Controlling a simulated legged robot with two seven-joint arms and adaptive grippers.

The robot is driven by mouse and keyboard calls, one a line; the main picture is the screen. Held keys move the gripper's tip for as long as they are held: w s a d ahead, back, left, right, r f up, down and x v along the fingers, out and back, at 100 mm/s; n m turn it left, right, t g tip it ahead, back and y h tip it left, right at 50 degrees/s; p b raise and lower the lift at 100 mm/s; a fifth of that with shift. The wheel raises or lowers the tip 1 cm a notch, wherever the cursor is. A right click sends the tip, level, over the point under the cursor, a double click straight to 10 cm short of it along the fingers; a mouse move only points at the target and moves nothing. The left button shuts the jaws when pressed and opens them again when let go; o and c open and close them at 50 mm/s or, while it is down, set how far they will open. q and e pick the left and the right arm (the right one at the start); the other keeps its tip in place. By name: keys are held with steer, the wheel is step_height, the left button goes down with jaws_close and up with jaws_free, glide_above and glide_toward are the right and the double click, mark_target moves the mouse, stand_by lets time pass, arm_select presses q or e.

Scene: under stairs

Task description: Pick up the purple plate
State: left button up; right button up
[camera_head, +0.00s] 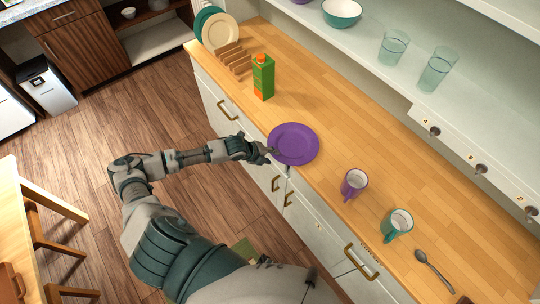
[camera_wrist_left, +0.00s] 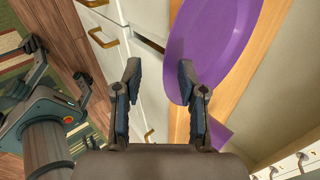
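The purple plate (camera_head: 293,144) lies flat on the wooden counter (camera_head: 330,110), close to its front edge. My left gripper (camera_head: 268,152) is at the plate's near left rim, over the counter edge. In the left wrist view its two fingers (camera_wrist_left: 159,78) are apart with nothing clamped between them. The right-hand finger overlaps the rim of the plate (camera_wrist_left: 215,45); I cannot tell whether it touches. My right gripper (camera_wrist_left: 62,68) shows at the left of the wrist view, low over the floor, with its fingers apart and empty.
A purple mug (camera_head: 354,183), a teal mug (camera_head: 398,222) and a spoon (camera_head: 434,270) are right of the plate. A green carton (camera_head: 263,77) and a wooden rack (camera_head: 233,62) with plates stand behind left. Drawers with handles (camera_head: 228,110) lie below the counter edge.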

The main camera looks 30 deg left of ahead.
arm_select(q)
steer(key=v, duration=1.2)
steer(key=shift+a, duration=0.3)
steer(key=shift+w+f, duration=0.1)
steer(key=shift+c, duration=0.3)
